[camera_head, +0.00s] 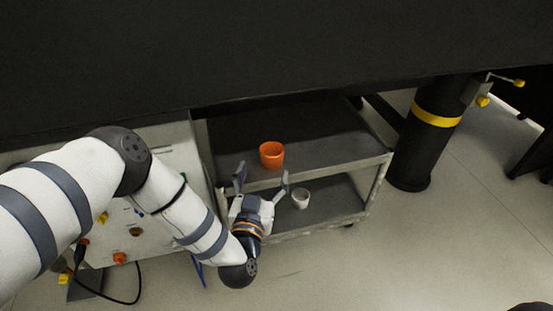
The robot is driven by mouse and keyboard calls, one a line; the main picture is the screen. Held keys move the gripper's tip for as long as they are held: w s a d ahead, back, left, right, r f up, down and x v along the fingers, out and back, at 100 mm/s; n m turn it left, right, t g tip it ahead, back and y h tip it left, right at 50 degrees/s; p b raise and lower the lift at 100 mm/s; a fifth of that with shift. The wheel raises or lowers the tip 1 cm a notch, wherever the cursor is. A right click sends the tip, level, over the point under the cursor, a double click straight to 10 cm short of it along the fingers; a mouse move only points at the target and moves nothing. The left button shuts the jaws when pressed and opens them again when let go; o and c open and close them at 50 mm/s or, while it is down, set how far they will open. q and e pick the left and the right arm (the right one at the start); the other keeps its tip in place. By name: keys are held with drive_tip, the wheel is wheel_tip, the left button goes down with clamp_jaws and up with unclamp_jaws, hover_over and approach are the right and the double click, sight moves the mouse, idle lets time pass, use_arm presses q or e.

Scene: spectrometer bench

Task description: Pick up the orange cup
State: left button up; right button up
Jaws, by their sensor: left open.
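The orange cup (271,155) stands upright on the dark top shelf of a grey cart, near its front edge. My left gripper (262,178) is open, its two fingers spread and pointing toward the cup from the front. In the picture the fingertips lie just below the cup, one on each side. Nothing shows between the fingers, and I cannot tell the exact gap to the cup. My right gripper is not in view.
The cart (340,150) also holds a small white cup (300,198) on its lower shelf. A large dark surface (270,50) overhangs the back of the cart. A black cylinder with a yellow band (437,115) stands to the right. A panel with knobs (135,235) is left.

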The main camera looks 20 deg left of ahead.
sight(269, 159)
use_arm(q)
drive_tip(key=w+b, duration=0.1)
drive_tip(key=w, duration=0.2)
drive_tip(key=w+b, duration=0.1)
drive_tip(key=w, duration=0.1)
drive_tip(key=w+a+b, duration=0.1)
drive_tip(key=w, duration=0.2)
drive_tip(key=shift+w+f, duration=0.35)
drive_tip(key=shift+w+r, duration=0.15)
drive_tip(key=shift+w, duration=0.05)
drive_tip(key=shift+r, duration=0.1)
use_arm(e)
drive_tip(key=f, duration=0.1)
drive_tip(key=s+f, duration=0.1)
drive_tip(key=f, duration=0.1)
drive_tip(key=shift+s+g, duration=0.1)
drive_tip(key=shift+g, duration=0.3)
use_arm(q)
drive_tip(key=c, duration=1.1)
